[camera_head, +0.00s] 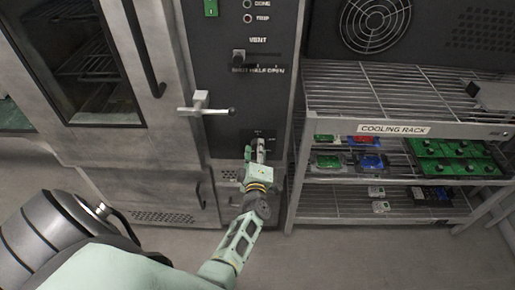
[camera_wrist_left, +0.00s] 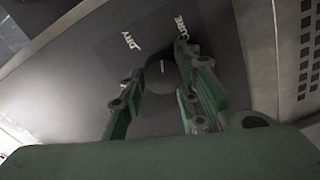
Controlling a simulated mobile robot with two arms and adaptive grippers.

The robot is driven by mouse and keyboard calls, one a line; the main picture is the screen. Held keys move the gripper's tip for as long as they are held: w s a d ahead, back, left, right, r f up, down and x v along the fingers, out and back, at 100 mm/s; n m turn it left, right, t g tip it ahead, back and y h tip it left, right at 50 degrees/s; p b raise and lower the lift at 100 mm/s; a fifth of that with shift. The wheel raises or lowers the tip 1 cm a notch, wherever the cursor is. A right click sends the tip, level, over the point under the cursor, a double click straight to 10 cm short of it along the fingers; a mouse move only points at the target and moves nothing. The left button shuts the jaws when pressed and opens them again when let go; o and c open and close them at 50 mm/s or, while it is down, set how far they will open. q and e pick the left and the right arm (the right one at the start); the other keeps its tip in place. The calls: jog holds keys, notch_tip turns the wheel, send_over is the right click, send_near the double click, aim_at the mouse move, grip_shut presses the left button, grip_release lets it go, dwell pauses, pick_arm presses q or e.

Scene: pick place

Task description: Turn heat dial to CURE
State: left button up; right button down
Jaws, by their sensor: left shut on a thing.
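The heat dial (camera_wrist_left: 160,76) is a dark round knob on the oven's dark control panel. In the left wrist view it sits between the two fingers of my left gripper (camera_wrist_left: 158,92), which is shut on it. The labels DRY (camera_wrist_left: 131,40) and CURE (camera_wrist_left: 181,28) are printed on the panel above the dial. The dial's pointer cannot be made out clearly. In the head view my left gripper (camera_head: 258,150) reaches up to the lower part of the panel and hides most of the dial. My right gripper is not in view.
A T-shaped metal handle (camera_head: 205,108) juts from the oven just above my left gripper. The VENT knob (camera_head: 239,56) is higher on the panel. The oven door (camera_head: 150,115) is at left. A cooling rack (camera_head: 320,105) with several circuit boards stands close at right.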

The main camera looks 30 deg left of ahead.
pick_arm(q)
jog(key=shift+w+r+m+p, duration=0.1)
jog(key=shift+r+m+p, duration=0.1)
jog(key=shift+m, duration=0.75)
jog(key=shift+w+r+m+p, duration=0.1)
jog(key=shift+m+p, duration=0.05)
jog(key=shift+m, duration=0.85)
jog(key=shift+w+r+m+p, duration=0.1)
jog(key=shift+r+m+p, duration=0.1)
jog(key=shift+m, duration=0.75)
jog(key=shift+d, duration=0.1)
jog(key=o, duration=1)
jog(key=shift+d, duration=0.1)
jog(key=shift+f, duration=0.15)
jog(key=shift+f, duration=0.15)
jog(key=shift+s+f, duration=0.1)
